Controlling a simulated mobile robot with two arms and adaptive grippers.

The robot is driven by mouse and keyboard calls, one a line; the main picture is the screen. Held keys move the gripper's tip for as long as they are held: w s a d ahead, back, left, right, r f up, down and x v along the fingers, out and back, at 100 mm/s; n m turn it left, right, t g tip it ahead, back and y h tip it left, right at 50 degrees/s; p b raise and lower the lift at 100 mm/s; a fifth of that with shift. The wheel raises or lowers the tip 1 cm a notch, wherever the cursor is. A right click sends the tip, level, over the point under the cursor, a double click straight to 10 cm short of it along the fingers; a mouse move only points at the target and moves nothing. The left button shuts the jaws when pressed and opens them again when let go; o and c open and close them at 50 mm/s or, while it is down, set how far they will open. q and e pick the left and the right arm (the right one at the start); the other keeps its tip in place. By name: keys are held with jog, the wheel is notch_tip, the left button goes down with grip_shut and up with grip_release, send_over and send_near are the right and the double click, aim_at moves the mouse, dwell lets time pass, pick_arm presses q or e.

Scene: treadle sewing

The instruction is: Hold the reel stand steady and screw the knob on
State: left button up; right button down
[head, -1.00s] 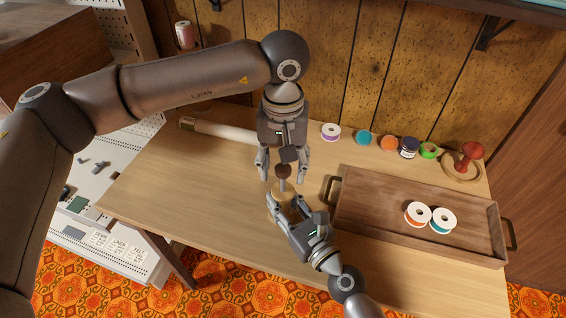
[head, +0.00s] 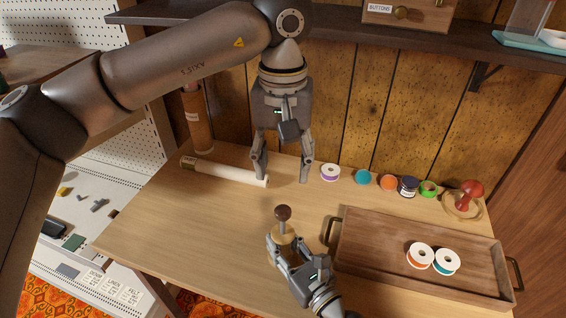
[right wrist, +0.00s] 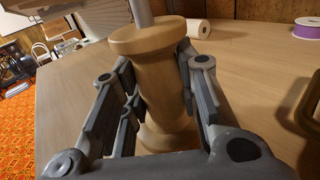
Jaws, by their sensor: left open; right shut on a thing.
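The reel stand stands upright on the table, with a turned pale wooden body (right wrist: 150,85) and a thin metal rod (right wrist: 142,12) rising from it. My right gripper (head: 282,248) is shut around the wooden body, one finger on each side in the right wrist view. The dark brown round knob (head: 283,212) sits at the top of the rod in the head view; whether it is tight cannot be told. My left gripper (head: 283,180) is open and empty, pointing down above and behind the knob, clear of it.
A wooden tray (head: 385,255) with two thread spools (head: 420,256) lies to the right. A white roll (head: 225,172) lies behind left. Several spools and jars, including a purple spool (head: 330,172), line the back. A shelf (head: 350,28) overhangs the wall. The table's left part is clear.

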aim_at(287, 250)
jog(key=c, duration=1)
grip_release()
jog(key=shift+c, duration=0.2)
jog(key=v, duration=0.2)
jog(key=shift+s+d, duration=0.2)
jog(key=shift+s, duration=0.15)
jog(key=shift+v, duration=4.6)
jog(key=shift+f, duration=0.1)
